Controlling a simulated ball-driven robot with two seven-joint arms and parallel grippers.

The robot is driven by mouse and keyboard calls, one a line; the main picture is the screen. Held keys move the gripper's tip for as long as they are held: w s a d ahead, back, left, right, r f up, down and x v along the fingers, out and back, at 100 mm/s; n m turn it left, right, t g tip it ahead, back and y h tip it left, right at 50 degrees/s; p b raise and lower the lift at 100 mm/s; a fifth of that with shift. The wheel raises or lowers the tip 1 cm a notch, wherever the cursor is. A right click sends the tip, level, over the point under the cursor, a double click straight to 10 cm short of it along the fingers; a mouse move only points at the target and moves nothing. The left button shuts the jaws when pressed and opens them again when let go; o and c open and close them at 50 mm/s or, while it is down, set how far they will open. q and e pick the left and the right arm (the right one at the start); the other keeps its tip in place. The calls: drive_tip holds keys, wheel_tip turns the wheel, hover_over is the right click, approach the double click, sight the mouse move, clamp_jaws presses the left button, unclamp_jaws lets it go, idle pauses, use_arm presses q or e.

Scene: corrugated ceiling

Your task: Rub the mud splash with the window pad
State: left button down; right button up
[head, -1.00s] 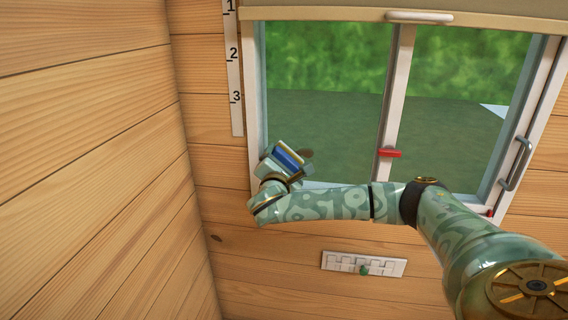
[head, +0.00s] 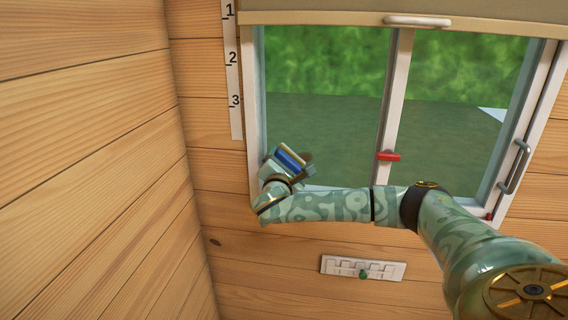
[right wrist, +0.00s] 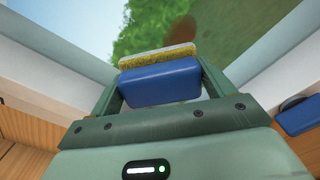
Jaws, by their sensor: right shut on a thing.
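My right gripper (head: 290,161) is shut on the window pad (head: 289,157) at the lower left corner of the left window pane. In the right wrist view the pad (right wrist: 160,81) is a blue block with a yellow, bristly layer and a pale edge, held between the two fingers (right wrist: 160,85). The mud splash (right wrist: 177,29) is a brown patch on the glass just beyond the pad in the right wrist view. In the head view it is mostly hidden behind the gripper and pad. I cannot tell whether the pad touches the glass. My left gripper is not in view.
The white window frame (head: 397,85) has a red handle (head: 388,157) on its middle bar and a grey handle (head: 513,167) at right. A numbered strip (head: 233,80) runs left of the window. A slotted white plate (head: 340,267) with a green knob sits below.

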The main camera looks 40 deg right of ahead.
sight(299, 161)
drive_tip(key=shift+s+d+r+p, duration=0.3)
drive_tip(key=shift+s+d+p, duration=0.4)
drive_tip(key=shift+s, duration=0.1)
drive_tip(key=shift+s+d+f+p, duration=0.15)
drive_tip(key=shift+s+d+p, duration=0.15)
drive_tip(key=shift+s, duration=0.2)
drive_tip(key=shift+s+d+p, duration=0.45)
drive_tip(key=shift+p, duration=0.05)
drive_tip(key=shift+s+d+p, duration=0.55)
drive_tip(key=shift+s+d, duration=0.2)
drive_tip(key=shift+s, duration=0.15)
drive_tip(key=shift+a+p, duration=0.1)
drive_tip(key=shift+p, duration=0.25)
drive_tip(key=shift+w+a, duration=0.1)
drive_tip(key=shift+w, duration=0.1)
drive_tip(key=shift+w+a+b, duration=0.2)
drive_tip(key=shift+w+a, duration=0.9)
drive_tip(key=shift+w, duration=0.3)
drive_tip(key=shift+w+a+b, duration=0.2)
drive_tip(key=shift+w+a, duration=0.85)
drive_tip(key=shift+w, duration=0.3)
